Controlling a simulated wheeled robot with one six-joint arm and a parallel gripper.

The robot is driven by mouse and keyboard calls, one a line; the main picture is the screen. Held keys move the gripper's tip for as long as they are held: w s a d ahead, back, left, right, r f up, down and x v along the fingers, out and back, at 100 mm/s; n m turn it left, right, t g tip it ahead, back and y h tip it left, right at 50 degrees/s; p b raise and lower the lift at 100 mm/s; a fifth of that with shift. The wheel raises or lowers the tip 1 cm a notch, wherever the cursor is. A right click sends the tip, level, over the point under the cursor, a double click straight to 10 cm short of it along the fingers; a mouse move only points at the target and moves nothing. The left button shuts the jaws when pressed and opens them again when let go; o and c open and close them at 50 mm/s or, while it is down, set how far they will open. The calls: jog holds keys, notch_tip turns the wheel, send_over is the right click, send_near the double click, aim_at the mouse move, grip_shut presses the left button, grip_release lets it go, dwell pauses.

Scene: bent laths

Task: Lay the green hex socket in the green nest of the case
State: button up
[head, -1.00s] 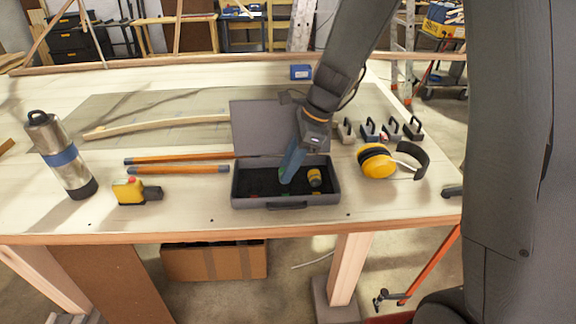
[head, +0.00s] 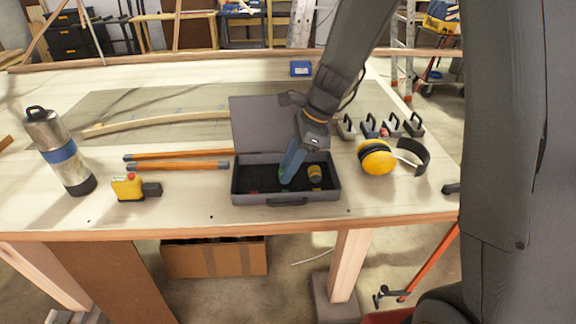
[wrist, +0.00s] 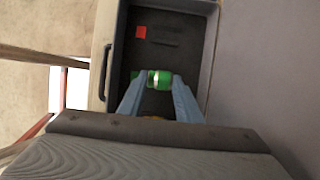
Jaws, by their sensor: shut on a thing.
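The green hex socket (wrist: 160,79) shows in the wrist view between the fingertips of my gripper (wrist: 158,82), which is shut on it. It has a pale band. A smaller green patch (wrist: 139,75) lies just left of it, seemingly the green nest's marking; the nest itself is mostly hidden. The open grey case (head: 258,201) has a dark foam inside. In the head view my gripper (head: 287,181) reaches down into the case near its middle, and its fingers mostly hide the socket. I cannot tell whether the socket touches the foam.
A yellow socket (head: 314,173) sits in the case's right part. A red patch (wrist: 140,32) marks another place in the foam. The raised lid (head: 262,125) stands behind. Yellow ear defenders (head: 377,158) lie right, a yellow tape measure (head: 127,187) and steel flask (head: 60,155) left.

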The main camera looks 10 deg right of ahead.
jog(key=o, duration=1.2)
jog(key=shift+c, duration=0.2)
jog(key=shift+r+p, duration=3.55)
jog(key=shift+p, duration=0.05)
jog(key=shift+s+d, duration=0.1)
